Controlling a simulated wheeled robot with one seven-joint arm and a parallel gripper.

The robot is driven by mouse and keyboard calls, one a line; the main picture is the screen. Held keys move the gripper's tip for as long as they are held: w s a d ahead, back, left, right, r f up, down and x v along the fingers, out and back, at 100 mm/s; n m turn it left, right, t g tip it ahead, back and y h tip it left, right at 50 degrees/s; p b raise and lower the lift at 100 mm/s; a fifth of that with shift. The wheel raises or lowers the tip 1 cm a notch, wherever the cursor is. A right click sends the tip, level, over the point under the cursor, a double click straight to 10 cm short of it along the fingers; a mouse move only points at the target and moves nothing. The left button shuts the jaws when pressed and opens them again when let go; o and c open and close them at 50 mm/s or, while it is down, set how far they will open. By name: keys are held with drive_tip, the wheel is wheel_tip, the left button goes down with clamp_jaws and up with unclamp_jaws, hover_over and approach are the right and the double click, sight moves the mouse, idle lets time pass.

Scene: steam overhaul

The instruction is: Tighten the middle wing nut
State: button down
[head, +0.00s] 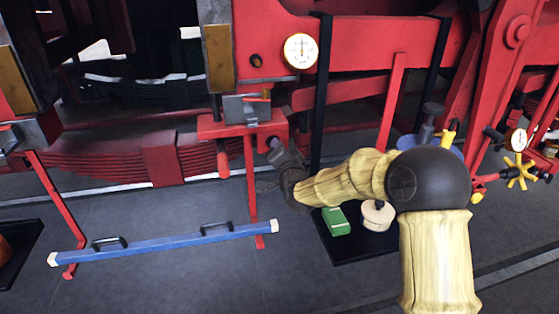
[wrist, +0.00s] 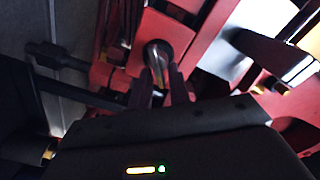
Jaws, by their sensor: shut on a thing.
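My gripper (head: 272,160) is at the lower right side of a red bracket (head: 213,128) under the frame. In the wrist view its two dark fingers (wrist: 163,88) point at a round metal piece (wrist: 158,52), which I take for the middle wing nut or its stud. The fingers are shut on it. The nut's wings are not clear in the dark picture, and in the head view my gripper hides the nut.
A blue straightedge bar (head: 165,242) with two black handles lies low at the left. A gauge (head: 300,50) sits on the red frame above. A green box (head: 336,222) and a cream round tin (head: 378,216) stand on a black mat beneath my arm.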

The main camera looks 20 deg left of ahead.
drive_tip(key=m+b, duration=0.6)
drive_tip(key=shift+d+f+m, duration=0.1)
drive_tip(key=shift+f+m, duration=0.2)
idle(1.0)
drive_tip(key=c, duration=1.6)
unclamp_jaws()
drive_tip(key=shift+o, duration=0.2)
drive_tip(key=b+v, duration=0.2)
drive_tip(key=v, duration=1.5)
drive_tip(key=shift+s, duration=0.15)
